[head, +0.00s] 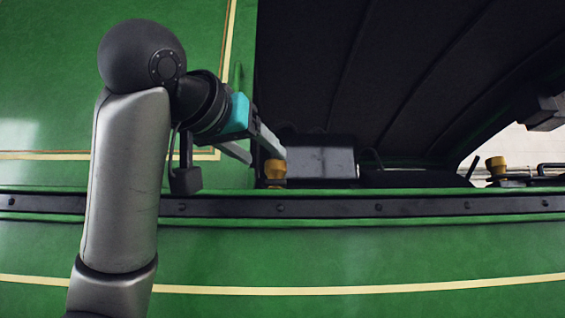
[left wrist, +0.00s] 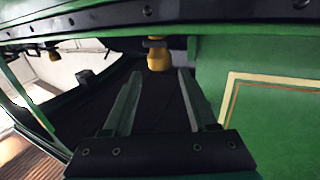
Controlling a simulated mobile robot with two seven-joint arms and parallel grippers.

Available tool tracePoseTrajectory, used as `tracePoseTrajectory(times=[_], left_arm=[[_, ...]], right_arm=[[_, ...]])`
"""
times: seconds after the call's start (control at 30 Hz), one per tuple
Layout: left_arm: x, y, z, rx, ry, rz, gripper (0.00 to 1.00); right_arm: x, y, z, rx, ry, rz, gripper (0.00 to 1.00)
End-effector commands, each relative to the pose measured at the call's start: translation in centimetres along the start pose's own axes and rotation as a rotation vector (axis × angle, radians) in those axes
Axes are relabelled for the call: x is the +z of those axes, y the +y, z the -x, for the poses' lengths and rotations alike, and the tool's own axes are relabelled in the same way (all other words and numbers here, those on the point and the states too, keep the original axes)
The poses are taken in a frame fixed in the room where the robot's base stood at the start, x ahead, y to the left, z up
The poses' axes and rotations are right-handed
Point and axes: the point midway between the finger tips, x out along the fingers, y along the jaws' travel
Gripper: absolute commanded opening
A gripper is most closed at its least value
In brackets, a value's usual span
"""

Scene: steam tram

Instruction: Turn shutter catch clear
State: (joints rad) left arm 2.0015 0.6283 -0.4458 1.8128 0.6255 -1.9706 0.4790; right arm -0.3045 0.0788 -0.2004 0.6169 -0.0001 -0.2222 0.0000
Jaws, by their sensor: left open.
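A brass-yellow catch knob (head: 275,169) sits under the dark riveted rail, at the left edge of the dark opening. It also shows in the left wrist view (left wrist: 158,58), hanging from a dark mount just beyond the fingertips. My left gripper (head: 266,156) is open, with its fingers reaching toward this knob. In the left wrist view the two fingertips (left wrist: 160,75) lie left and right of the knob's line, with nothing between them. Whether a finger touches the knob cannot be told. The dark ribbed shutter panel (head: 395,80) lies behind. My right gripper is not in view.
A dark box (head: 318,160) stands right beside the knob. A second yellow knob (head: 495,166) is farther right, near a bright gap. The black riveted rail (head: 420,208) crosses the full width. Green lined panelling (head: 50,70) is at the left.

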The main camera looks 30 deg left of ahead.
Motion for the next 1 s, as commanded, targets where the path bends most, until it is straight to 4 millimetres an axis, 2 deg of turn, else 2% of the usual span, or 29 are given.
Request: tracePoseTrajectory(times=[0.03, 0.2, 0.43, 0.6, 0.9, 1.0], left_arm=[[-0.2, -0.1, -1.4, -0.003, -0.007, -0.001, 0.58], [-0.1, -0.1, -5.0, -0.003, -0.007, -0.001, 0.58], [-0.1, 0.0, -8.6, -0.001, -0.004, -0.001, 0.58], [0.0, -0.1, -9.7, -0.001, -0.002, -0.001, 0.58], [0.0, 0.0, -9.9, -0.001, 0.0, -0.001, 0.58], [0.0, 0.0, -9.9, -0.001, 0.0, 0.0, 0.47]], right_arm=[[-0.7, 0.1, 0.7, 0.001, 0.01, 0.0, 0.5], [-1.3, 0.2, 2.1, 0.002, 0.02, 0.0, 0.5], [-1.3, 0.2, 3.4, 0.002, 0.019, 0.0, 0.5], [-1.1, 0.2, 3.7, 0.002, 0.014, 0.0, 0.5], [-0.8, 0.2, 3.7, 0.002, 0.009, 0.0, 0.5], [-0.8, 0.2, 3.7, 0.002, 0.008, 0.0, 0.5]])
